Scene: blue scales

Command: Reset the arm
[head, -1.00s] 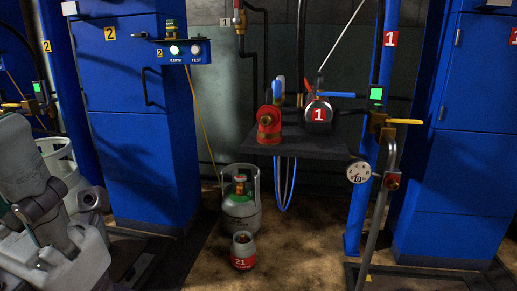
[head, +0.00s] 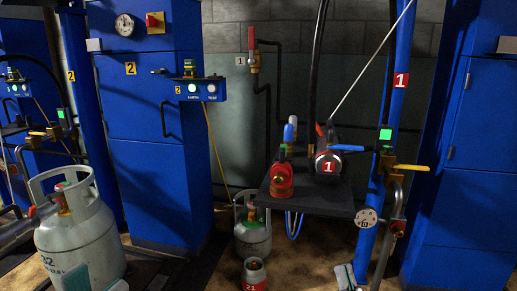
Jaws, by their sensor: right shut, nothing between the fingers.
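My left gripper is not in view.
A large grey cylinder (head: 78,242) stands at the left. A grey cylinder (head: 253,238) and a small red-banded one (head: 255,274) stand near the middle. A dark shelf (head: 312,207) holds red and black fittings. Blue cabinets (head: 160,185) and a blue post (head: 381,150) flank the floor.

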